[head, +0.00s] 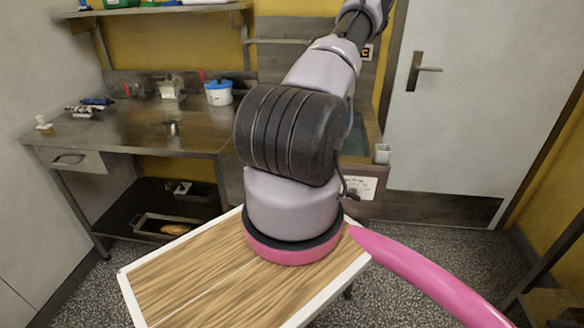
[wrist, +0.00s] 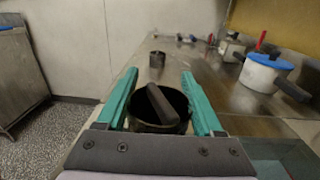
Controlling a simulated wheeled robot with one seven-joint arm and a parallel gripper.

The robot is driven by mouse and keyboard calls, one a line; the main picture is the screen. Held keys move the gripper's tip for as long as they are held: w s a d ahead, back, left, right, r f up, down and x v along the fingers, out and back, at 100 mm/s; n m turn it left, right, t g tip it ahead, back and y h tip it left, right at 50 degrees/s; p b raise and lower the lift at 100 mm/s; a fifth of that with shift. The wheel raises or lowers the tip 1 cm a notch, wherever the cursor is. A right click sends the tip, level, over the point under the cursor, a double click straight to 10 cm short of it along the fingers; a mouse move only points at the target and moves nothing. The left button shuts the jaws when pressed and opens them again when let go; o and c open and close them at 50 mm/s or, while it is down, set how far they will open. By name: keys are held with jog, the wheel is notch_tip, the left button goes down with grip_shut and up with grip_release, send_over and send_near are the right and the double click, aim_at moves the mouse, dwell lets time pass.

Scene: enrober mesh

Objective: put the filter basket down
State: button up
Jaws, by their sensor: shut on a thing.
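In the wrist view my gripper (wrist: 160,84) has its two teal fingers on either side of a dark round open vessel with a thick dark handle bar, which I take to be the filter basket (wrist: 152,128). The gripper is shut on it. The bar slants up between the fingers. The steel counter (wrist: 222,98) lies ahead and to the right; I cannot tell the gap beneath the basket. In the head view my arm hides the gripper and the basket.
A white pot with a blue lid (head: 219,97) stands at the back. A wood-topped surface (head: 190,275) is in front.

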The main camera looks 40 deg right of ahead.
jog(key=d, duration=0.3)
jog(key=shift+s+f, duration=0.15)
jog(key=shift+s, duration=0.25)
jog(key=shift+t+h, duration=0.3)
jog(key=shift+s+d+f, duration=0.15)
jog(key=shift+d+f, duration=0.25)
jog(key=shift+f, duration=3.25)
jog(key=shift+s+d+f, duration=0.2)
jog(key=shift+d+f, duration=0.25)
jog(key=shift+f, duration=3.15)
jog(key=shift+s+d+f, duration=0.15)
jog(key=shift+d+f, duration=0.25)
jog(key=shift+f, duration=3.25)
jog(key=shift+s+f, duration=0.1)
jog(key=shift+f, duration=0.2)
jog(key=o, duration=1.4)
jog(key=shift+s+a+f, duration=0.1)
jog(key=shift+a+f, duration=0.05)
jog(key=shift+a, duration=0.05)
